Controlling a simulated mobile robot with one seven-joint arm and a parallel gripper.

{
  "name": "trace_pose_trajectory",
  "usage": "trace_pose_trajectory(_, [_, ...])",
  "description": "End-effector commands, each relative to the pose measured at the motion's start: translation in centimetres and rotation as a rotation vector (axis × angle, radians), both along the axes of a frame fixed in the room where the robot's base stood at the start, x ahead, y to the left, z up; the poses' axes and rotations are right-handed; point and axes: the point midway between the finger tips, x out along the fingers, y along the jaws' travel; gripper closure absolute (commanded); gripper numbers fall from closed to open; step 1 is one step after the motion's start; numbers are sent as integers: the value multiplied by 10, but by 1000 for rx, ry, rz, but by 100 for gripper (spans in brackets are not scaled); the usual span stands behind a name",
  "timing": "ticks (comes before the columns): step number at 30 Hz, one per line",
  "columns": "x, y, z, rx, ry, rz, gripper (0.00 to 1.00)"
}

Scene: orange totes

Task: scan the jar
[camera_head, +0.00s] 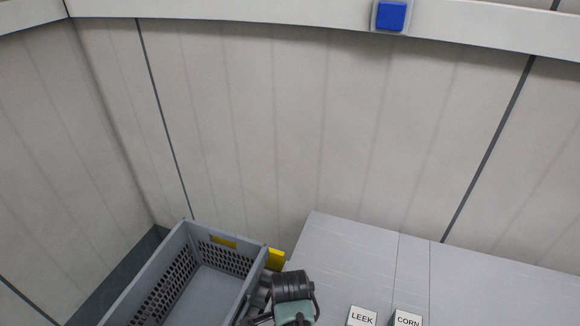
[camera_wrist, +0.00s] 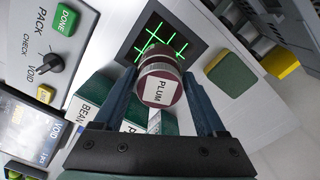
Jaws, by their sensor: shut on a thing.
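The jar (camera_wrist: 160,88), with a dark red lid face and a white PLUM label, is between the two blue fingers of my gripper (camera_wrist: 161,75) in the wrist view. My gripper is shut on it. Beyond the jar is a dark square scanner window (camera_wrist: 184,38) crossed by bright green lines. The jar overlaps the window's lower part in the picture; I cannot tell the gap between them. In the head view part of my arm shows at the bottom middle, and the jar cannot be made out.
A control panel with a green DONE button (camera_wrist: 65,20), a knob (camera_wrist: 50,64) and a screen (camera_wrist: 35,115) reading VOID is at left. A BEAN block (camera_wrist: 86,114) is partly behind my gripper. A grey crate (camera_head: 136,300) stands left of LEEK (camera_head: 361,317) and CORN (camera_head: 407,319) blocks.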

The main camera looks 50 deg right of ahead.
Motion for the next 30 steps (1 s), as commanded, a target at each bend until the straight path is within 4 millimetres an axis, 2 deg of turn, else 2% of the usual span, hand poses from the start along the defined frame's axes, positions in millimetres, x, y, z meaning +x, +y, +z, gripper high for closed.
trace_pose_trajectory(7, [1, 0, 8, -1, -2, 0, 100])
trace_pose_trajectory(19, [1, 0, 46, -1, -2, 1, 100])
trace_pose_trajectory(30, [1, 0, 46, -1, -2, 1, 100])
